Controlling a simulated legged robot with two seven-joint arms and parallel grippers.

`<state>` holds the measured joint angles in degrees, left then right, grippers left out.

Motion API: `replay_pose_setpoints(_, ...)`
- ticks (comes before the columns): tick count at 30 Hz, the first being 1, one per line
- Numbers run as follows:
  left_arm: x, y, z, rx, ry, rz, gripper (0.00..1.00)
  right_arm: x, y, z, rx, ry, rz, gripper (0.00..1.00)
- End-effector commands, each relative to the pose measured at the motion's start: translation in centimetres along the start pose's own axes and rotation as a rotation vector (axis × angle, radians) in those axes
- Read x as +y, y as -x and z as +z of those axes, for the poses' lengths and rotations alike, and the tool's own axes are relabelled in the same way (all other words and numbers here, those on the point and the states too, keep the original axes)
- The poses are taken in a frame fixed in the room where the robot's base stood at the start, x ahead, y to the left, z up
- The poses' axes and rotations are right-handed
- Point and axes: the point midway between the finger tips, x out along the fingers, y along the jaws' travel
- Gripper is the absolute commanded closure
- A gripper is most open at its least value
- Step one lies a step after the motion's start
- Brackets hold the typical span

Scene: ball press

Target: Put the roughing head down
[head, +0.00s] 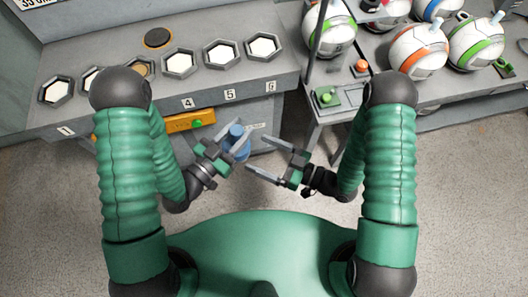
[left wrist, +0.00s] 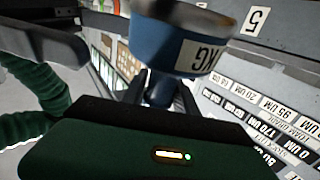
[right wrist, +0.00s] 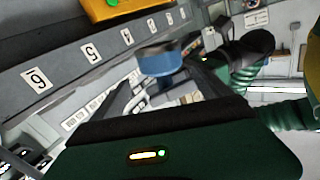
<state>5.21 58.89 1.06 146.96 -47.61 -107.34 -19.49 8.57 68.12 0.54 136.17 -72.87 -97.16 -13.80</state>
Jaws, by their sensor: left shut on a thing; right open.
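The roughing head is a blue, round-topped piece with a white lettered label. In the head view it (head: 237,138) is in the jaws of my left gripper (head: 234,146), in front of the numbered bench. In the left wrist view the head (left wrist: 180,40) stands above the jaws, which are shut on its narrow stem. My right gripper (head: 254,158) is open and empty, just right of my left gripper. The right wrist view shows the blue head (right wrist: 160,62) beyond the open right fingers, apart from them as far as I can tell.
A yellow box with a green button (head: 190,122) is on the bench front. Several striped balls (head: 418,50) sit at right.

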Motion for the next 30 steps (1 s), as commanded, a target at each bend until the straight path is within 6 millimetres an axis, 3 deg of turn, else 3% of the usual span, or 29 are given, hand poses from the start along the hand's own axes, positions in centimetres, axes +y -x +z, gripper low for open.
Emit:
replay_pose_setpoints(15,0.0,0.0,-0.1,0.004,0.0,0.0,1.0,-0.1,-10.2,-0.1,0.002,0.003,-0.002,0.12)
replay_pose_setpoints(20,0.0,0.0,-0.1,0.005,0.0,0.0,1.0,0.0,-11.6,-0.1,0.0,0.001,-0.001,0.12)
replay_pose_setpoints(27,0.0,0.0,-0.1,0.004,0.0,0.0,1.0,0.0,-11.7,-0.1,0.0,0.001,0.0,0.12)
replay_pose_setpoints(30,0.0,0.0,-0.1,0.004,0.0,0.0,1.0,0.0,-11.7,-0.1,0.0,0.001,0.0,0.23)
